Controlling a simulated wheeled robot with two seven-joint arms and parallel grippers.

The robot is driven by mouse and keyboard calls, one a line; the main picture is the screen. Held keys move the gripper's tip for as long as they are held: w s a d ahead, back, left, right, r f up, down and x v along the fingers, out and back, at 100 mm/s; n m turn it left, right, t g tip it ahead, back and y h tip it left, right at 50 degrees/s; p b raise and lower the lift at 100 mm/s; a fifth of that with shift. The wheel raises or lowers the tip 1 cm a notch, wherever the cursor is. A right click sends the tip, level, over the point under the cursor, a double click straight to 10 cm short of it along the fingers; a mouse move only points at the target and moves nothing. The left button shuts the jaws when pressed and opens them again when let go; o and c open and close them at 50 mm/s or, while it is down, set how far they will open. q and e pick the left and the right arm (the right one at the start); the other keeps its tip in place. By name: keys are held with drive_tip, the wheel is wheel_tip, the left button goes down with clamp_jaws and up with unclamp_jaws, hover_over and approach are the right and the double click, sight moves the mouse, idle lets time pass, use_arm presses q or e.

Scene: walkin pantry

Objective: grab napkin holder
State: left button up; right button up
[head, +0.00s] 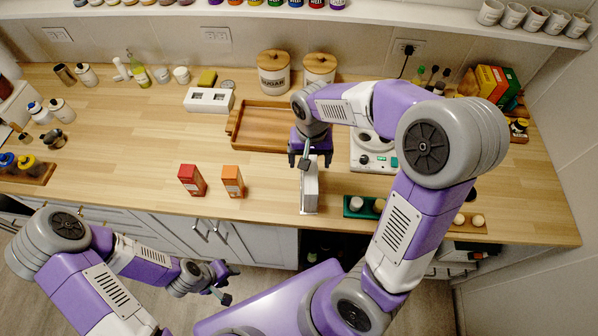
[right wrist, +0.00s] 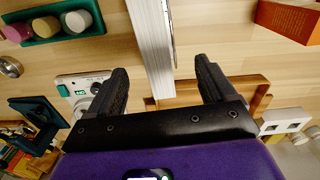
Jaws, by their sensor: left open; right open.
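The napkin holder (head: 309,190), a narrow upright grey-and-white block, stands near the front edge of the wooden counter. My right gripper (head: 306,160) is above its far end, pointing down. In the right wrist view the white napkin holder (right wrist: 150,40) lies between the two open fingers of my right gripper (right wrist: 161,66), with a gap on both sides. The fingers are not closed on it. My left gripper (head: 222,282) is open and empty, low in front of the counter's cabinets.
A red box (head: 192,180) and an orange box (head: 233,181) stand left of the napkin holder. A wooden tray (head: 232,128) lies behind. A white appliance (head: 372,160) and a green tray (head: 352,212) with round items are to the right.

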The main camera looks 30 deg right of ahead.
sight(310, 171)
drive_tip(key=shift+f, duration=0.4)
drive_tip(key=f, duration=0.4)
drive_tip(key=f+b, duration=0.1)
drive_tip(key=f, duration=0.1)
drive_tip(key=shift+s+f, duration=0.3)
drive_tip(key=shift+f, duration=0.05)
clamp_jaws()
